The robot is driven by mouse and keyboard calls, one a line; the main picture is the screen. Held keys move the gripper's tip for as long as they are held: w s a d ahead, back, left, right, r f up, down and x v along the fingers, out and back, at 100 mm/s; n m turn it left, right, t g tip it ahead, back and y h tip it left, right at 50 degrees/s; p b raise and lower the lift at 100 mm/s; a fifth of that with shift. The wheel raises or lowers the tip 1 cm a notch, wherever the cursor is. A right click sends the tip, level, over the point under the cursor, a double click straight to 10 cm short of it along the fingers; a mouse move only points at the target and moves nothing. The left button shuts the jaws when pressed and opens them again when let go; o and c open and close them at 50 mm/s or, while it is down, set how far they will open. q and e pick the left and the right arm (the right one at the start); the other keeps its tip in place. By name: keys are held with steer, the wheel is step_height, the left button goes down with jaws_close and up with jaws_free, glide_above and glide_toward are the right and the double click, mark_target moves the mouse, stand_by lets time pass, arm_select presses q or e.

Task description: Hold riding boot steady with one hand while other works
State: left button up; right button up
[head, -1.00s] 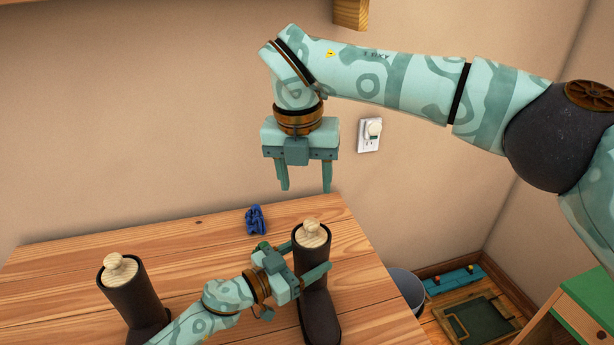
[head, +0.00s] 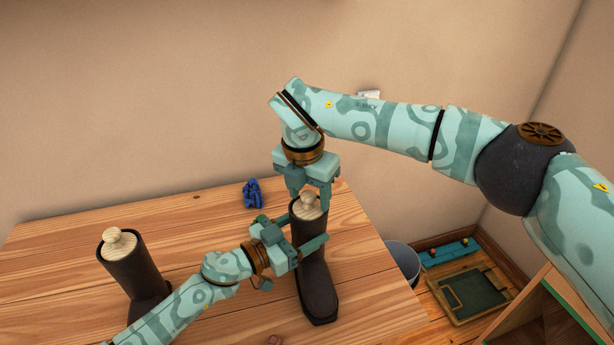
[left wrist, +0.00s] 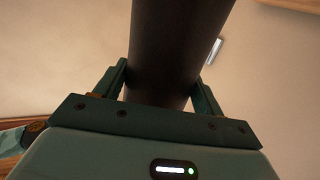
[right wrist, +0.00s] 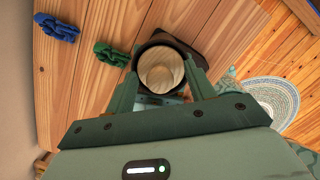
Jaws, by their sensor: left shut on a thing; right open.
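A dark riding boot (head: 314,285) stands upright on the wooden table, with a pale wooden boot tree (head: 307,205) in its top. My left gripper (head: 308,237) is shut around the boot's shaft from the left; the shaft (left wrist: 180,45) fills the space between its fingers in the left wrist view. My right gripper (head: 311,199) points down from above, open, with its fingers on either side of the boot tree's knob. The right wrist view shows the round knob (right wrist: 161,72) between the fingertips; I cannot tell whether they touch it. A second boot (head: 132,268) with a tree stands at the left.
A blue bundle (head: 252,193) lies behind the held boot on the table (head: 210,235); a green one (right wrist: 112,54) lies nearer it. A grey bin (head: 402,260) stands past the table's right edge. A round rug (right wrist: 275,98) lies on the floor.

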steer(key=shift+f, duration=0.3)
steer(key=c, duration=1.2)
steer(key=shift+o, duration=0.2)
steer(key=shift+r, duration=0.1)
steer(key=shift+r, duration=0.1)
steer(key=shift+r, duration=1)
